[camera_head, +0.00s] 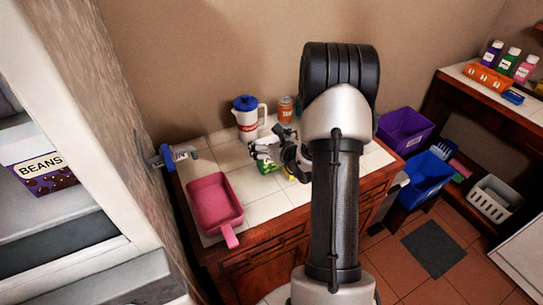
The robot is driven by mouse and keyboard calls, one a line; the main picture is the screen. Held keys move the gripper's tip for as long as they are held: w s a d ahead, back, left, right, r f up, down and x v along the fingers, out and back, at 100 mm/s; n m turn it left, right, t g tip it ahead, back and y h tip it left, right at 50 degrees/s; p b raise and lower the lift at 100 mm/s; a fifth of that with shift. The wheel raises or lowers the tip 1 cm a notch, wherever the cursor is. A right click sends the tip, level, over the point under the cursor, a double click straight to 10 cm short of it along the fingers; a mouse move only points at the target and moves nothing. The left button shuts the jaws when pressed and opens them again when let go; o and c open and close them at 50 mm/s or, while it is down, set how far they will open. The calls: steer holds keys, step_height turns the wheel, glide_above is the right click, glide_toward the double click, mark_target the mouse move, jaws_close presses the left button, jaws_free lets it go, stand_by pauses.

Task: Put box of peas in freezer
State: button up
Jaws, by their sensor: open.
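My gripper (262,155) is open over the tiled counter near its back edge, partly behind my own arm. A small green item (268,167) shows right at the fingers. It may be the box of peas, but it is mostly hidden and no label can be read. Whether the fingers touch it I cannot tell. At the left stands an open white cabinet with shelves (70,232), which looks like the fridge or freezer. A purple box marked BEANS (43,175) sits on one of its shelves.
Purple (405,130) and blue (425,178) bins stand at right.

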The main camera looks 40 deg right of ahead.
steer(key=shift+x, duration=0.9)
steer(key=shift+s, duration=0.1)
steer(key=c, duration=1.6)
steer(key=shift+o, duration=0.2)
steer(key=shift+r, duration=0.15)
step_height(320, 180, up, 20)
steer(key=p, duration=0.5)
steer(key=shift+p, duration=0.3)
